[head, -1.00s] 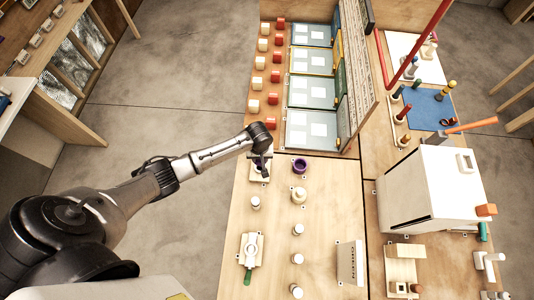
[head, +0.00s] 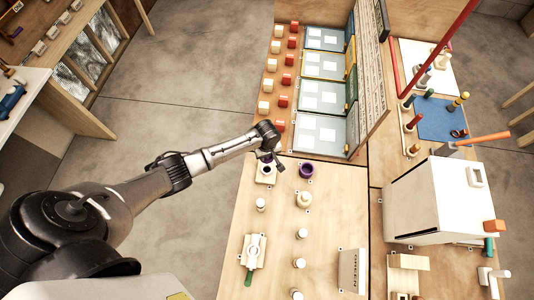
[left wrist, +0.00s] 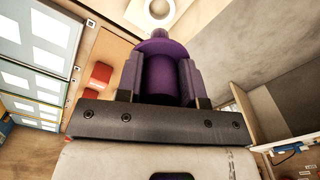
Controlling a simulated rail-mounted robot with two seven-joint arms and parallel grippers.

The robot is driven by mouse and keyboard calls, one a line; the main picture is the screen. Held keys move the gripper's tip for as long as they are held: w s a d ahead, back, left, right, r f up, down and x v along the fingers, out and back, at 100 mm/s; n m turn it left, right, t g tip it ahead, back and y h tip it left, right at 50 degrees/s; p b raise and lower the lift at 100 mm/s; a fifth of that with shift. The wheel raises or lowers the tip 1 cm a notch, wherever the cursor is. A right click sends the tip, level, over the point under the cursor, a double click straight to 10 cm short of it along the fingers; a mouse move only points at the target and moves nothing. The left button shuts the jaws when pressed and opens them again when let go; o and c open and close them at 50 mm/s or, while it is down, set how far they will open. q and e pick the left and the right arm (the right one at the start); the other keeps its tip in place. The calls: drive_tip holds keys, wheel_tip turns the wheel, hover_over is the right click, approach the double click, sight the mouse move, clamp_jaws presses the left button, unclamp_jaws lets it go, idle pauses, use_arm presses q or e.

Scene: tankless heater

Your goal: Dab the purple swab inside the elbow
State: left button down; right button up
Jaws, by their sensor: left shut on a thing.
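My left gripper (head: 270,158) is above the near wooden bench in the head view. In the left wrist view it is shut on a purple swab (left wrist: 160,62), a round-bodied piece with a wide flange. The swab cannot be made out clearly in the head view. A pale ring-shaped opening (left wrist: 158,10) shows just past the swab in the left wrist view. It appears to belong to the pale fitting (head: 265,174) just below the gripper in the head view, likely the elbow. I cannot tell whether swab and fitting touch. My right gripper is not in view.
A purple open-topped pot (head: 306,170) stands right of the gripper. A cream round piece (head: 304,199) and several white pegs (head: 300,233) stand nearer. A large white box (head: 440,200) stands at right.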

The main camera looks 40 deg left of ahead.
use_arm(q)
drive_tip(key=shift+f+b, duration=2.1)
drive_tip(key=shift+f, duration=1.45)
drive_tip(key=shift+f, duration=0.25)
drive_tip(key=shift+f+b, duration=0.85)
drive_tip(key=shift+f, duration=0.2)
drive_tip(key=shift+f, duration=0.25)
drive_tip(key=shift+r+p, duration=1.2)
drive_tip(key=shift+p, duration=0.1)
drive_tip(key=shift+r+p, duration=2.95)
drive_tip(key=shift+p, duration=0.45)
